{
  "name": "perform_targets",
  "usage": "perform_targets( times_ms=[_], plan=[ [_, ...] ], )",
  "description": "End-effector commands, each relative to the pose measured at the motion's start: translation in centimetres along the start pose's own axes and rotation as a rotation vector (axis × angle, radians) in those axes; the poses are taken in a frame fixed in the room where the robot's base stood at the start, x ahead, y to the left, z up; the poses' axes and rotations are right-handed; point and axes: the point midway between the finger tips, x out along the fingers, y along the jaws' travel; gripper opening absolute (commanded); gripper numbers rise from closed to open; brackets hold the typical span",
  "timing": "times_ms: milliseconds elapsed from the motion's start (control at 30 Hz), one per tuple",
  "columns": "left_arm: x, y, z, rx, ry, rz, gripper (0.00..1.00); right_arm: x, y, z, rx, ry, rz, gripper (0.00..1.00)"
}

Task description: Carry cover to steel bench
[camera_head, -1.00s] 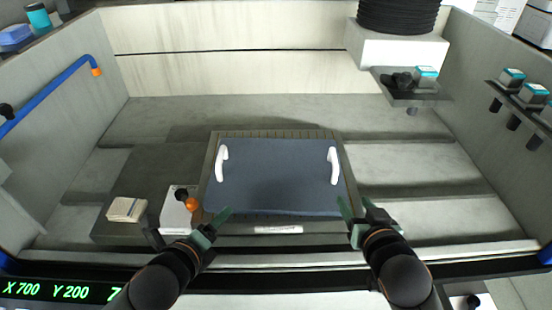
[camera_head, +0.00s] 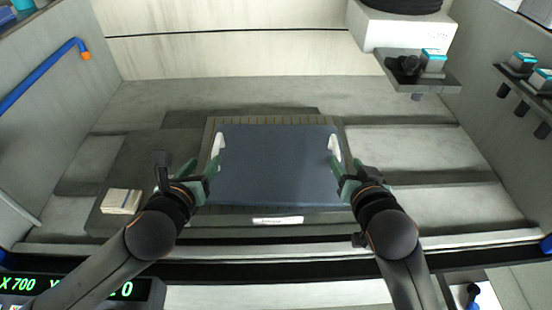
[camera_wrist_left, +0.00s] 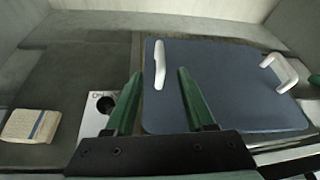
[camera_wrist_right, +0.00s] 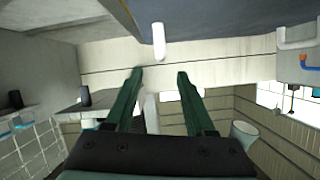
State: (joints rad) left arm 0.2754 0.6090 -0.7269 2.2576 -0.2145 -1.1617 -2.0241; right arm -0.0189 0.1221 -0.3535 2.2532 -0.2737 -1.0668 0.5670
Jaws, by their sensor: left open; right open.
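The cover (camera_head: 275,170) is a flat dark blue-grey panel with a white handle on its left side (camera_head: 218,145) and one on its right (camera_head: 334,146). It lies flat on a slotted grey plate inside the tank. My left gripper (camera_head: 203,168) is open near the left handle; in the left wrist view that handle (camera_wrist_left: 159,64) shows between and just beyond the fingertips. My right gripper (camera_head: 348,165) is open near the right handle; a white handle end (camera_wrist_right: 158,40) shows beyond its fingertips. Neither gripper visibly holds anything. I cannot identify a steel bench.
A blue pipe (camera_head: 45,75) runs along the left wall. Small shelves (camera_head: 420,82) with blue-capped items are at the right. The front rim (camera_head: 275,238) crosses below my arms.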

Motion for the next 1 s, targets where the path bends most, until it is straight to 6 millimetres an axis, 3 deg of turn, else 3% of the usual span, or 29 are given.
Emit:
perform_targets(
  times_ms=[300, 500, 700, 1000],
  plan=[
    [5.8, 0.0, 0.0, -0.003, 0.001, 0.001, 0.55, 5.8, 0.0, -0.1, -0.002, 0.0, 0.002, 0.55],
    [8.6, 0.0, 0.0, -0.003, 0.0, 0.0, 0.55, 8.6, 0.0, 0.0, -0.001, 0.0, 0.0, 0.55],
    [9.9, -0.1, 0.0, -0.002, 0.001, -0.002, 0.55, 9.9, 0.0, 0.0, 0.0, 0.0, -0.001, 0.55],
    [10.2, 0.0, 0.0, -0.001, 0.001, -0.001, 0.55, 10.2, 0.0, 0.0, 0.0, 0.0, -0.001, 0.55]
  ],
)
